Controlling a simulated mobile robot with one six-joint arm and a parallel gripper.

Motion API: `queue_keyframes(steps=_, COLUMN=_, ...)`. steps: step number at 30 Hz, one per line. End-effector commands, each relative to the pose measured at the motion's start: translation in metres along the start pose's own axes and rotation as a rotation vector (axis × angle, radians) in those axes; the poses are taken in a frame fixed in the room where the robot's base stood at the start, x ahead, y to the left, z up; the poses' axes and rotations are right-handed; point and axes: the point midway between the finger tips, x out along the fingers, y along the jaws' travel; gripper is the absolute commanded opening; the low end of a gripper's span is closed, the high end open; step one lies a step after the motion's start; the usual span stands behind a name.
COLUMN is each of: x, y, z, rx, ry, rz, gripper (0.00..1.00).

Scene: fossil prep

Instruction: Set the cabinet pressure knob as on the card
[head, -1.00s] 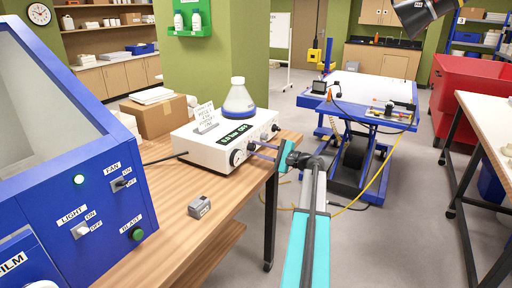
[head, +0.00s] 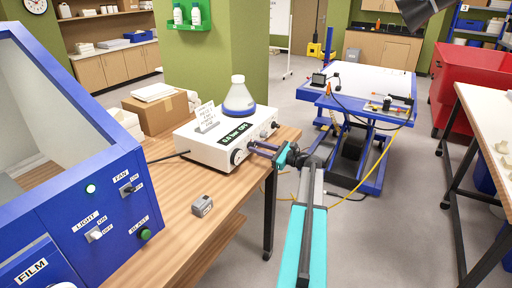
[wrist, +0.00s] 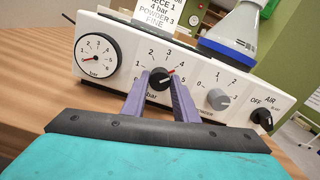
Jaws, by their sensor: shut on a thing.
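The white pressure cabinet box (head: 210,155) stands on the wooden bench, and its dark display reads about 0.0 bar OFF. My gripper (head: 252,148) reaches its front panel. In the wrist view, the purple fingers of my gripper (wrist: 161,84) are shut on the black bar knob (wrist: 160,79), one on each side. The knob's red pointer aims up and right, close to the 4. The card (wrist: 160,13) on top reads PIECE 1, 4 bar, POWDER 3, FINE; it also shows in the head view (head: 207,118). The round bar gauge (wrist: 98,53) has its red needle at the low end.
A grey knob (wrist: 217,99) and a black OFF/AIR knob (wrist: 261,117) sit right of the bar knob. A blue-based flask (head: 239,98) stands on the box. A small grey block (head: 202,205) lies on the bench. A blue cabinet (head: 90,200) is at left.

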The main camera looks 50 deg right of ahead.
Motion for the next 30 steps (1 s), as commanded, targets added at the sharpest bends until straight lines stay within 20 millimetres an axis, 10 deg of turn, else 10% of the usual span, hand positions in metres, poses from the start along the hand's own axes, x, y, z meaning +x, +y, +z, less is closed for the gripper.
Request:
queue_keyframes(steps=15, x=-0.0019, y=0.0022, z=-0.0061, rx=0.029, ry=0.009, rz=0.003, gripper=0.04)
queue_keyframes(steps=16, x=-0.0018, y=0.0023, z=-0.0061, rx=0.029, ry=0.009, rz=0.003, gripper=0.30)
queue_keyframes(steps=19, x=-0.0014, y=0.0022, z=-0.0052, rx=0.028, ry=0.008, rz=0.003, gripper=0.45)
queue_keyframes(steps=30, x=-0.0019, y=0.0018, z=-0.0027, rx=0.026, ry=0.004, rz=0.003, gripper=0.45)
